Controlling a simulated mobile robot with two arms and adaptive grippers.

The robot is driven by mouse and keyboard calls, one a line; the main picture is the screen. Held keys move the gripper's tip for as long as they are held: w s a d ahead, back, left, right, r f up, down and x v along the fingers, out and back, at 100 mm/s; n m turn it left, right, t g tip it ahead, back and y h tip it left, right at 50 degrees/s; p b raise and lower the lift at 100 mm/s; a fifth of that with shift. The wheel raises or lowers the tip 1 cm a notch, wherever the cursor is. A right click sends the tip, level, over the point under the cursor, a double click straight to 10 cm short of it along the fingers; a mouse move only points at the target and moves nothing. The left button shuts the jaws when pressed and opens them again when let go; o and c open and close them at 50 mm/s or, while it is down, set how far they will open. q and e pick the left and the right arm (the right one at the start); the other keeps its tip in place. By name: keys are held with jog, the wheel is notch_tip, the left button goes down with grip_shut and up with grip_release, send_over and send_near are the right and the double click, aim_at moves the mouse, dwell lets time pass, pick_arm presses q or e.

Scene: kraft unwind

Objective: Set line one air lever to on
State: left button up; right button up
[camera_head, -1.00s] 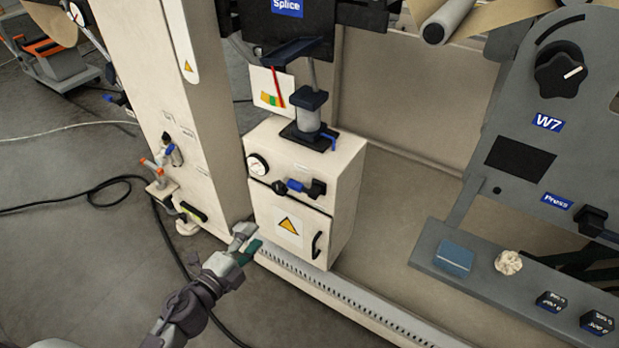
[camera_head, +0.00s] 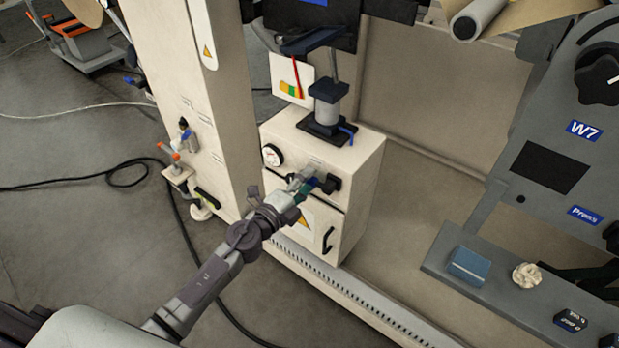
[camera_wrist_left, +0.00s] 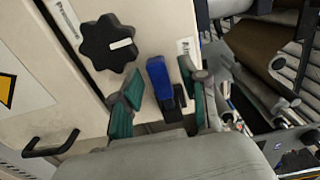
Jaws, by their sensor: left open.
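The blue air lever (camera_wrist_left: 158,78) sits on a black valve body on the front of a cream cabinet. My left gripper (camera_wrist_left: 160,92) is open in the left wrist view, with one green-padded finger on each side of the lever. Contact with the lever cannot be made out. In the head view the left gripper (camera_head: 303,184) is at the cabinet front and hides most of the lever; the black valve body (camera_head: 329,184) shows just right of it. My right gripper is in neither view.
A black knob (camera_wrist_left: 108,43) with a white mark sits beside the lever. A gauge (camera_head: 272,155) is on the cabinet's upper left, and a black door handle (camera_head: 328,240) is below. A cream column (camera_head: 215,100) stands left of the cabinet.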

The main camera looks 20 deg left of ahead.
pick_arm(q)
jog(key=shift+w+d, duration=0.2)
jog(key=shift+w, duration=0.4)
grip_shut()
